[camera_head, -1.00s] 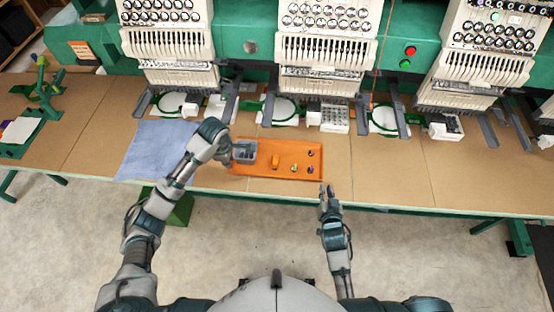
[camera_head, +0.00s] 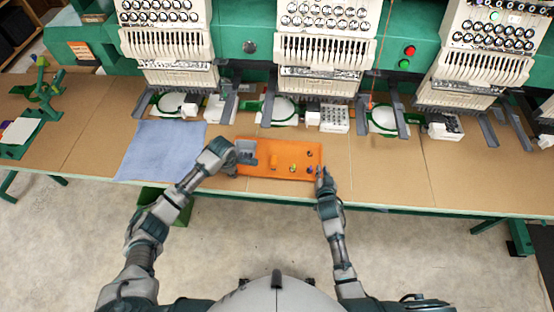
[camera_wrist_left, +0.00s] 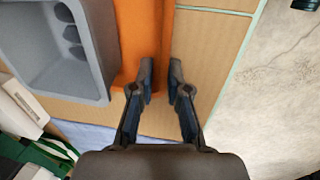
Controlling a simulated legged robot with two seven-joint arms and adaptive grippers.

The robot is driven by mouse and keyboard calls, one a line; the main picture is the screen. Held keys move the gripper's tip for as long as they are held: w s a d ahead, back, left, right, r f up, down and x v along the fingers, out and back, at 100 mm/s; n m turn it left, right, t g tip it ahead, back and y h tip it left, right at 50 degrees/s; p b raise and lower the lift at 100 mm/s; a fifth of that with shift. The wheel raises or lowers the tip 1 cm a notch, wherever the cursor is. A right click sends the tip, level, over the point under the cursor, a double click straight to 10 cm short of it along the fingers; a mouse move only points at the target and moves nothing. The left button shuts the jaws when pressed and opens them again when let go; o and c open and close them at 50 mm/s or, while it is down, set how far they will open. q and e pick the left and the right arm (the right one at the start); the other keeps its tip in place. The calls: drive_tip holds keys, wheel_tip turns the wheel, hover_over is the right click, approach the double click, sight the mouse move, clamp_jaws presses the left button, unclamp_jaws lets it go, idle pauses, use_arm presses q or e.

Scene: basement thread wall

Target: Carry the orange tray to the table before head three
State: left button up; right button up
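The orange tray (camera_head: 292,147) lies on the brown table in front of the middle machine head. It holds a grey bin (camera_head: 246,146) at its left end and several small coloured items toward its right. My left gripper (camera_head: 234,167) is at the tray's left end, partly hidden by its own wrist. In the left wrist view its fingers (camera_wrist_left: 161,72) are apart, one over the orange tray (camera_wrist_left: 135,25) and one beyond its edge over the table; contact is unclear. My right gripper (camera_head: 322,178) is at the tray's right front corner; its finger gap is too small to tell.
A blue cloth (camera_head: 160,150) lies left of the tray. The table before the right machine head (camera_head: 475,55) is bare brown board (camera_head: 390,165). White hoops and small racks (camera_head: 334,118) line the back, under the heads.

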use_arm(q)
clamp_jaws()
use_arm(e)
clamp_jaws()
use_arm(q)
drive_tip(key=shift+a, duration=0.15)
use_arm(e)
drive_tip(key=shift+a, duration=0.1)
use_arm(q)
drive_tip(key=shift+a+r, duration=0.1)
drive_tip(key=shift+r, duration=0.05)
use_arm(e)
drive_tip(key=shift+r, duration=0.15)
